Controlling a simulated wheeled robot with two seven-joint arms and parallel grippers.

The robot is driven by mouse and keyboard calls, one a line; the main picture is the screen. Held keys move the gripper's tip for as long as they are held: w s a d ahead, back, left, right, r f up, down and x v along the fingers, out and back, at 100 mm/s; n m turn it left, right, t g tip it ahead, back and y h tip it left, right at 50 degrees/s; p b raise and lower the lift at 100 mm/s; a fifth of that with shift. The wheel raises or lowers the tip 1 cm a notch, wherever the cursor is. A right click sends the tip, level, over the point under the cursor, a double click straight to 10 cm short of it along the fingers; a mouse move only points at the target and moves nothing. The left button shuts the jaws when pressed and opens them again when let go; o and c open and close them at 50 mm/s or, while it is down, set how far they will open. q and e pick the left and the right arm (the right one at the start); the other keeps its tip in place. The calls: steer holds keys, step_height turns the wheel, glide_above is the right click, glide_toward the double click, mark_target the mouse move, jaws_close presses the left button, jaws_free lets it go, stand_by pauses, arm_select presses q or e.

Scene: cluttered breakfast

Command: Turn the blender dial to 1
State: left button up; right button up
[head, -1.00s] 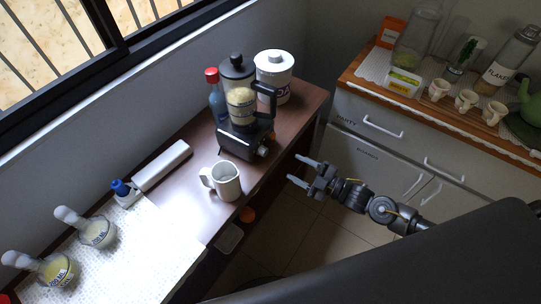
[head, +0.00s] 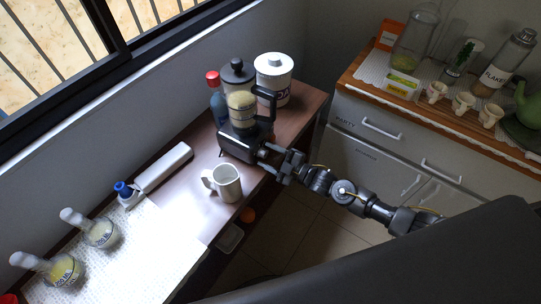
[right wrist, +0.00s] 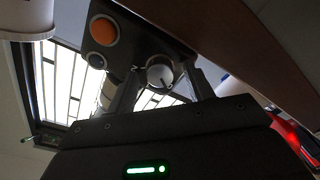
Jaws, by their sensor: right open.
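The blender stands on the brown table, with a black base (head: 235,146) and a jar (head: 241,108) of pale contents. In the right wrist view its base face (right wrist: 135,40) carries an orange button (right wrist: 104,30) and a silver round dial (right wrist: 160,74) with a dark pointer mark. My right gripper (head: 271,158) is open at the blender's front right. In the right wrist view its two fingers stand on either side of the dial, with small gaps seeming to remain. I cannot read the numbers around the dial. My left gripper is not in view.
A white mug (head: 224,183) stands close in front of the blender. A blue bottle with a red cap (head: 213,77), a dark lidded jar (head: 237,70) and a white canister (head: 273,75) stand behind. A white box (head: 164,167) lies left. The sideboard (head: 366,152) is at right.

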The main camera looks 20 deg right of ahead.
steer(key=c, duration=1)
steer(key=shift+o, duration=0.2)
steer(key=shift+m, duration=0.4)
steer(key=m+p, duration=0.1)
steer(key=m, duration=0.3)
steer(key=shift+d+r+m, duration=0.1)
steer(key=shift+m, duration=0.2)
steer(key=m+p, duration=0.1)
steer(key=m, duration=0.4)
steer(key=shift+m, duration=0.4)
steer(key=o, duration=1)
steer(key=shift+c, duration=0.2)
